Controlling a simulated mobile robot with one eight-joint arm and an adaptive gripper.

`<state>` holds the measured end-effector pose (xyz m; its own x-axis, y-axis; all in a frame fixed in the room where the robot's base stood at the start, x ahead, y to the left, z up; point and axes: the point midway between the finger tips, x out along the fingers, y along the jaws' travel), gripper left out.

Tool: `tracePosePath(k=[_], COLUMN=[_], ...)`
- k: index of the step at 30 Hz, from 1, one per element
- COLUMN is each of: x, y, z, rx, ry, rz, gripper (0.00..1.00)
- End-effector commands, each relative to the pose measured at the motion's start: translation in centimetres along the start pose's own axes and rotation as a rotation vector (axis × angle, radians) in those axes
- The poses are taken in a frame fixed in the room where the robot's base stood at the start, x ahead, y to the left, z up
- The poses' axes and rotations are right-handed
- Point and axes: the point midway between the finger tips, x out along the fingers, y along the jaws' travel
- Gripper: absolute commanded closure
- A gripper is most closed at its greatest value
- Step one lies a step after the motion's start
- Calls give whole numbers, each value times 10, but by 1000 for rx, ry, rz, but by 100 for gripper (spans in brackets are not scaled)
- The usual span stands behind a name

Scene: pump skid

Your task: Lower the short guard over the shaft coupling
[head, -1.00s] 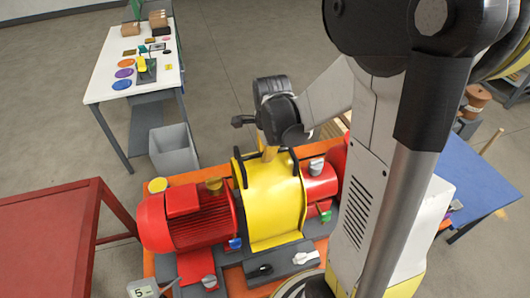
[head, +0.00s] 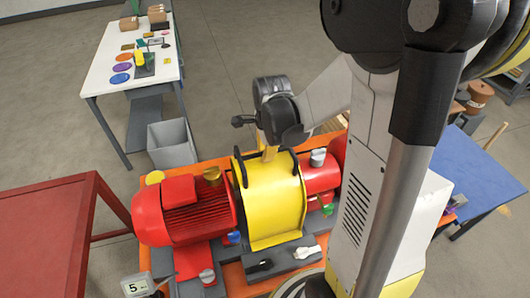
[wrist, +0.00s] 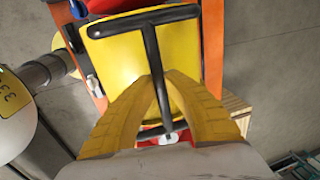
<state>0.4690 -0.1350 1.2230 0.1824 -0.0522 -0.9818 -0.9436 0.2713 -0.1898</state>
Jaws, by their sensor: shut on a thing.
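The short guard is a yellow curved cover (head: 275,205) with a black bar handle on top. In the head view it spans between the red motor (head: 185,215) and the red pump body (head: 318,178). My gripper (head: 269,154) is at the top of the guard. In the wrist view my yellow fingers (wrist: 155,84) are shut on the black handle (wrist: 151,48), with the yellow guard (wrist: 180,65) beneath. The shaft coupling is hidden by the guard. I cannot tell whether the guard's lower edge touches the base.
The orange skid (head: 230,274) carries grey plates with a black and a white lever (head: 307,253) in front of the guard. A red table (head: 50,235) is at left, a grey bin (head: 171,145) behind, a white table (head: 110,65) farther back, a blue table (head: 478,178) at right.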

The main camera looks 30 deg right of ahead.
Motion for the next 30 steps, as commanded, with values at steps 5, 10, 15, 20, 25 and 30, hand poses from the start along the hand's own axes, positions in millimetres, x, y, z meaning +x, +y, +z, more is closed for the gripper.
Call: tracePosePath(k=[5,10,15,20,25,30], x=[1,4,7,9,9,9], y=[0,1,2,3,4,4], z=[0,0,0,0,0,0], rx=[0,0,0,0,0,0], ry=[0,0,0,0,0,0], rz=[-1,-1,-1,-1,-1,-1], gripper=[100,100,100,100,100,74])
